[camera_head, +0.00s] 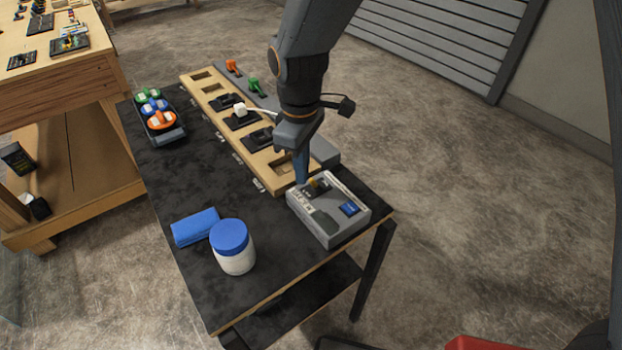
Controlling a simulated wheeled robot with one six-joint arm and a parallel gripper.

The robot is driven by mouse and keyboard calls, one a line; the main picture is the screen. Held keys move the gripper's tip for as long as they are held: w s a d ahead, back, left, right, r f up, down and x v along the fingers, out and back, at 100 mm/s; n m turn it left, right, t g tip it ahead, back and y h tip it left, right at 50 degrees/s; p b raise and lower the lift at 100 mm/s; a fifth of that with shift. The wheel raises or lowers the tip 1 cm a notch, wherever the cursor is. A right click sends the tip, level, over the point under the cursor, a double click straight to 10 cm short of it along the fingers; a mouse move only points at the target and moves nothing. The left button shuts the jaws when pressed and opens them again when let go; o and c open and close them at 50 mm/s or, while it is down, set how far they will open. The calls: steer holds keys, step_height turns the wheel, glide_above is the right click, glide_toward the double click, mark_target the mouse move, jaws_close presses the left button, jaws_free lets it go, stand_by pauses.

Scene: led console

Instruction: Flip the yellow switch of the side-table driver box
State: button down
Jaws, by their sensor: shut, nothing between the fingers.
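The driver box (327,228) is a grey box at the right end of the black side table (200,262). Its top bears a small yellow switch (313,183) on a dark patch near the far edge, and a blue part (349,209) to the right. My gripper (302,180) points down at the box's far left edge, just left of the yellow switch. Its fingers are shut with nothing between them. I cannot tell whether the fingertips touch the box or the switch. The switch's position is too small to read.
A wooden board (226,122) with black modules lies behind the gripper, beside a grey strip with orange and green parts (253,84). A blue-lidded jar (233,247) and blue block (195,227) stand left of the box. A tray of coloured pieces (175,136) sits at far left.

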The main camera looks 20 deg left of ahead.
mark_target(310, 181)
steer(key=shift+f, duration=0.15)
steer(key=shift+f, duration=0.35)
steer(key=shift+f+b, duration=0.3)
steer(key=shift+f, duration=0.05)
steer(key=shift+f, duration=0.35)
steer(key=shift+f, duration=0.3)
steer(key=shift+w+d, duration=0.25)
steer(key=shift+w, duration=0.1)
steer(key=shift+w+d, duration=0.3)
steer(key=shift+w, duration=0.1)
steer(key=shift+w+d, duration=0.1)
stand_by(0.3)
